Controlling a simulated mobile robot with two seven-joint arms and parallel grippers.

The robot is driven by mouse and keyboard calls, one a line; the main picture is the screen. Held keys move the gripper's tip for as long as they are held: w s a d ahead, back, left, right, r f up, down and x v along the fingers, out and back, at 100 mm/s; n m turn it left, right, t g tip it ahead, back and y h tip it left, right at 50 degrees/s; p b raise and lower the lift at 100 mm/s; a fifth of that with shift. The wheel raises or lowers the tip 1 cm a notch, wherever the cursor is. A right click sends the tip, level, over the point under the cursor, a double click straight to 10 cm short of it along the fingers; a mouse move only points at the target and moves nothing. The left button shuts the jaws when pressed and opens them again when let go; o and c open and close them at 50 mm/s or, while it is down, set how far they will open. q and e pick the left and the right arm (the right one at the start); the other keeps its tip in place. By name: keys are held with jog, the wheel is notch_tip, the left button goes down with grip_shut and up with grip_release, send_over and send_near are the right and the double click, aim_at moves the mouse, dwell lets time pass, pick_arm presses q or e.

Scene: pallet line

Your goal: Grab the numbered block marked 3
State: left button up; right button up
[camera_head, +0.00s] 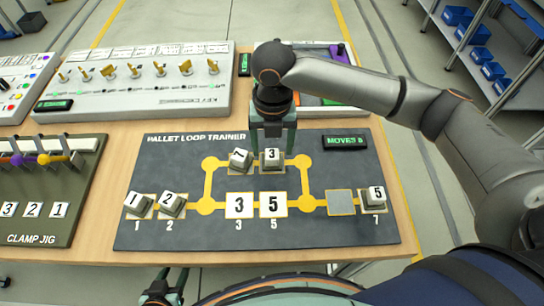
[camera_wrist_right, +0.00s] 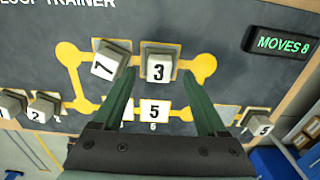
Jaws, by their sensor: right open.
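The block marked 3 (camera_head: 272,155) is a grey block with a white label, on the upper branch of the yellow loop track. It also shows in the right wrist view (camera_wrist_right: 160,52), between my right fingers in the picture. My right gripper (camera_head: 273,143) is open, pointing down at this block, with a finger towards each side. I cannot tell whether the fingertips reach its height. My left gripper (camera_head: 160,292) shows only partly at the bottom edge; its jaws are unclear.
A tilted block marked 7 (camera_head: 240,160) stands close left of block 3. Blocks marked 1 (camera_head: 137,203), 2 (camera_head: 171,203) and 5 (camera_head: 374,196) sit lower on the dark board (camera_head: 270,236). White printed tiles 3 and 5 lie flat mid-board. A switch panel (camera_head: 140,92) stands behind.

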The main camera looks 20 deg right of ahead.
aim_at(272, 154)
notch_tip(272, 154, down, 3)
jog(key=shift+f, duration=0.15)
jog(key=shift+c, duration=0.2)
grip_shut()
dwell(0.4)
